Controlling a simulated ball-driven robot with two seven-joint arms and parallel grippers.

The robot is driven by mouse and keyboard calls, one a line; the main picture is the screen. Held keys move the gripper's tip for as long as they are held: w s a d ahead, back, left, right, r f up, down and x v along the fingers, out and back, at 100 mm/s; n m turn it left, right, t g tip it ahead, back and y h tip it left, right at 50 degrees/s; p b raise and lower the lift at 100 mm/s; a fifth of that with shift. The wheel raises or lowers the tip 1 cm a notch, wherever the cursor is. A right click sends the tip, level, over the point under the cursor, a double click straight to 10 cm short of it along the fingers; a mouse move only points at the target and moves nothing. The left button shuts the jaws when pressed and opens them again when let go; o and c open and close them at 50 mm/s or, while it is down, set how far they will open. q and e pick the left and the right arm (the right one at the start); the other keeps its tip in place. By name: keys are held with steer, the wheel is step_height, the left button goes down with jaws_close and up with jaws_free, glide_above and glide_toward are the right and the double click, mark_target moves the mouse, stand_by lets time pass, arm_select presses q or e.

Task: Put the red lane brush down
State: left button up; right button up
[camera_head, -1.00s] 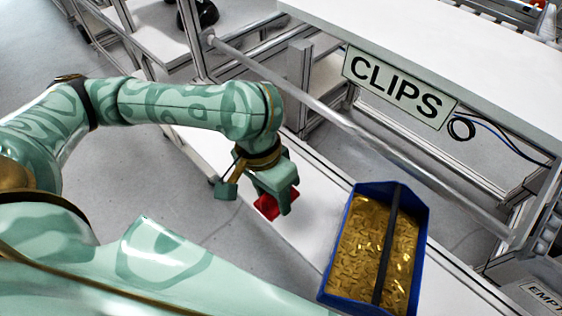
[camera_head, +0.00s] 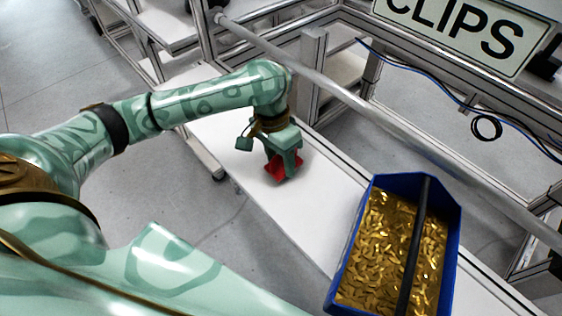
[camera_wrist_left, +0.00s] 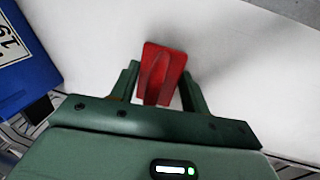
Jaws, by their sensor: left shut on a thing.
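The red lane brush (camera_head: 279,168) is at my left gripper (camera_head: 284,170), over the white shelf (camera_head: 235,150) in the head view. In the left wrist view the brush (camera_wrist_left: 161,72) shows as a red block with a raised ridge, between the two fingers of my left gripper (camera_wrist_left: 160,90). The gripper is shut on it. The white surface lies close beyond the brush; I cannot tell whether the brush touches it. My right gripper is not in view.
A blue bin (camera_head: 452,245) of gold clips (camera_head: 385,250), with a dark bar across it, stands on the shelf to the right. A metal rail (camera_head: 330,95) runs behind. A CLIPS sign (camera_head: 470,30) is at the top right. The shelf is bare around the gripper.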

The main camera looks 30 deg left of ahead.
arm_select(q)
steer(key=shift+w, duration=0.1)
steer(key=shift+p, duration=0.3)
steer(key=o, duration=0.9)
steer(key=shift+f, duration=0.1)
steer(key=r+p, duration=0.1)
steer(key=r, duration=0.3)
steer(key=a+r+p, duration=0.1)
steer(key=r+p, duration=0.1)
steer(key=r, duration=0.2)
steer(key=a+r+p, duration=0.1)
steer(key=r+p, duration=0.1)
steer(key=r, duration=0.2)
steer(key=shift+w, duration=0.3)
steer(key=shift+s, duration=0.1)
